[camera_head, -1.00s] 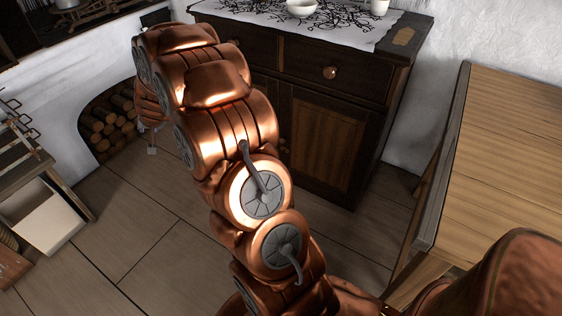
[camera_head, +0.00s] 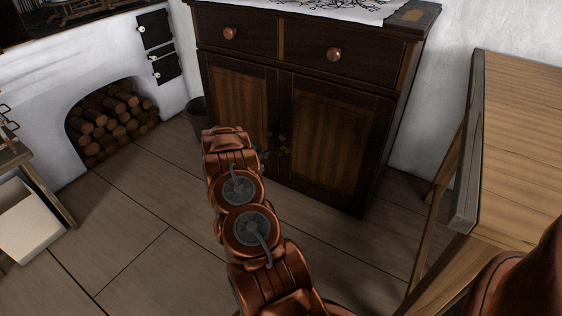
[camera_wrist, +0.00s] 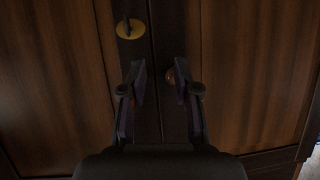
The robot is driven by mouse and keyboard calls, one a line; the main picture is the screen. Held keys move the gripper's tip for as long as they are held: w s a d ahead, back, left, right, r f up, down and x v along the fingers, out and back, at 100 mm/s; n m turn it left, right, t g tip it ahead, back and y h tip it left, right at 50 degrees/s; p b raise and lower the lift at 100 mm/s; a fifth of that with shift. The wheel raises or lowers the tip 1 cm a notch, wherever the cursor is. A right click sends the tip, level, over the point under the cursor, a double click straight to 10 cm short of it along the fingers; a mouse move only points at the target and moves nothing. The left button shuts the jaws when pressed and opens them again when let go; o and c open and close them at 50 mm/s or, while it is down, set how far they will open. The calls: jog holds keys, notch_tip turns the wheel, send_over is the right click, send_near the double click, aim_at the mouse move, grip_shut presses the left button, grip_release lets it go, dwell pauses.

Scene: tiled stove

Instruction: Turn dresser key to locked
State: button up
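The dark wooden dresser (camera_head: 325,130) stands ahead with both doors shut. In the wrist view a dark key (camera_wrist: 127,22) stands out of a round brass plate (camera_wrist: 131,32) on the left door, beside the door seam. A small round brown knob (camera_wrist: 171,77) shows lower, on the right side of the seam. My gripper (camera_wrist: 159,72) is open and empty, with its fingers apart below the key plate. The knob shows just inside the right fingertip; I cannot tell whether they touch. In the head view my wrist mostly hides the gripper.
A wooden table (camera_head: 515,150) stands close on the right. A firewood niche (camera_head: 110,125) and a dark bucket (camera_head: 197,115) are at the left of the dresser. A shelf with a white drawer (camera_head: 30,225) is at the far left. Tiled floor between is clear.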

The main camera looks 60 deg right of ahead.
aim_at(281, 152)
jog(key=shift+m+g+h, duration=0.3)
jog(key=shift+g, duration=0.3)
jog(key=shift+s+d+f+b, duration=0.55)
jog(key=shift+d+f, duration=0.45)
jog(key=shift+d, duration=0.55)
jog(key=shift+s+d+f+b, duration=0.55)
jog(key=shift+d+f, duration=0.45)
jog(key=shift+d, duration=0.55)
jog(key=shift+s+d+f+b, duration=0.55)
jog(key=shift+d+f, duration=0.45)
jog(key=shift+d, duration=0.55)
grip_shut()
